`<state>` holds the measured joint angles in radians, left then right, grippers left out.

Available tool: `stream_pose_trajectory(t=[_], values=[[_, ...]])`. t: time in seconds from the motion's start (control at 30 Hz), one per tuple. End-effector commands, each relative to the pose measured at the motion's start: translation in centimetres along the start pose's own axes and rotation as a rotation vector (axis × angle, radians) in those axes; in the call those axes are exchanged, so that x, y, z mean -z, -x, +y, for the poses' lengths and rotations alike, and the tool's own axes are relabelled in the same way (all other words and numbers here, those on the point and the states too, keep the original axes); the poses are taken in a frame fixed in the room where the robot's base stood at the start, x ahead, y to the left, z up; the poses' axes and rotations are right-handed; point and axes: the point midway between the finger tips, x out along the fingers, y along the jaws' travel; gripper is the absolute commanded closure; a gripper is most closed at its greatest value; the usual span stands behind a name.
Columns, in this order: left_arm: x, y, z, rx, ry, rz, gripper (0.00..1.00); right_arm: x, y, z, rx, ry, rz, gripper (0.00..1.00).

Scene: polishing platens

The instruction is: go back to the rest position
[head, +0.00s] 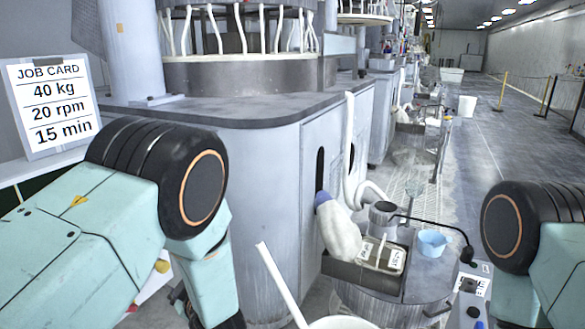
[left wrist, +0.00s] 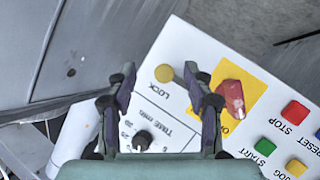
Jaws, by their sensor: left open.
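My left arm (head: 110,240) comes in from the left in the head view, bent downward at a black joint. My left gripper (left wrist: 160,76) shows clearly in the left wrist view. Its two dark fingers are apart with nothing between them, over a white control panel (left wrist: 185,48). I cannot tell whether a finger touches the panel. My right arm (head: 545,250) is at the right edge; its gripper is out of view.
A grey polishing machine (head: 275,150) stands close ahead. A job card (head: 50,102) stands at left. A drum-like stand with a light blue bowl (head: 432,242) is between my arms. An open aisle (head: 500,140) runs along the right, with barrier posts.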

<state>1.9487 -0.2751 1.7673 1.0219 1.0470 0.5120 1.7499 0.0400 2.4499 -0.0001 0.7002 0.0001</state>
Motion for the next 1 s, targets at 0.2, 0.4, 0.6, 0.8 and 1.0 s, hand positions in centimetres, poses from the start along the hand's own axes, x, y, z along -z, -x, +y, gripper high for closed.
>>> stream_pose_trajectory(t=[0.2,0.4,0.6,0.8,1.0], values=[[-5.0,4.4,-8.6,-0.025,-0.570,-0.384,0.48,0.0,1.3,0.0,0.000,0.000,0.000,1.00],[-6.8,12.8,-18.4,-0.063,-0.952,-0.783,0.48,0.0,3.4,0.0,0.000,0.000,0.000,1.00],[-5.4,22.8,-25.7,-0.103,-1.129,-1.138,0.48,0.0,5.5,0.0,0.000,0.000,0.000,1.00],[-3.0,28.5,-28.8,-0.063,-1.116,-1.301,0.48,0.0,7.5,-0.1,0.000,0.000,0.000,1.00],[-3.0,28.7,-29.2,-0.050,-1.108,-1.308,0.48,0.0,7.6,-0.1,0.000,0.000,0.000,1.00]])
